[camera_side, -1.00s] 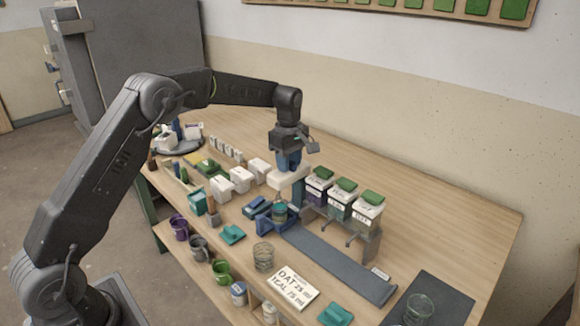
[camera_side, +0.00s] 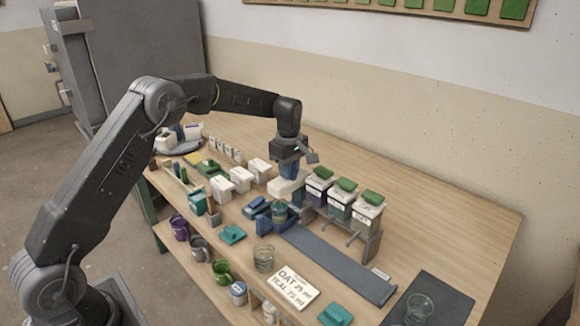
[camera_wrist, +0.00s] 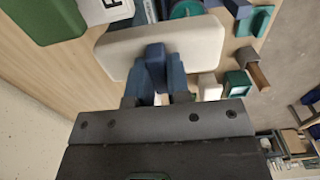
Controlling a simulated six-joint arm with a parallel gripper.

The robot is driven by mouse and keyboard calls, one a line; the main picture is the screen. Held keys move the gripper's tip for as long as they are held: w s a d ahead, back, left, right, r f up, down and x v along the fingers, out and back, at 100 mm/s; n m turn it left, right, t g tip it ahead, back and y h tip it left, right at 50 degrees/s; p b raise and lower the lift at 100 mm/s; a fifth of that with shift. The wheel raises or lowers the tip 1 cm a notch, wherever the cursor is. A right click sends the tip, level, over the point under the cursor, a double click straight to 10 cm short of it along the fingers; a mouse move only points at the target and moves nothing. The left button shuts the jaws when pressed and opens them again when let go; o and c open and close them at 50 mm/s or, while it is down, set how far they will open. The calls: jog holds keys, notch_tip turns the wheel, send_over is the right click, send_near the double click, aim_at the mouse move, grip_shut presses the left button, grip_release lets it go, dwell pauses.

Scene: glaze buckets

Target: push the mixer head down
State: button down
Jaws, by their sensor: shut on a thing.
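The white mixer head (camera_side: 284,188) is a rounded block above a glass jar (camera_side: 280,213) that sits in a blue holder (camera_side: 266,225). My gripper (camera_side: 289,175) points down onto the top of the mixer head, with its blue fingers shut on the head's grip. The grip between the fingers is mostly hidden. The underside of the head and its gap to the jar cannot be made out clearly.
A rack with several green-lidded dispensers (camera_side: 341,200) stands close on the right. White tubs (camera_side: 241,180) are on the left. A grey rail (camera_side: 340,264) runs forward, beside a label card (camera_side: 293,286) and an empty glass (camera_side: 264,258). The back right of the table (camera_side: 440,215) is clear.

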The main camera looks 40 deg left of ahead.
jog(key=shift+f, duration=1.6)
jog(key=c, duration=1.2)
grip_release()
jog(key=shift+o, duration=0.2)
jog(key=shift+r, duration=0.1)
jog(key=shift+r, duration=3.4)
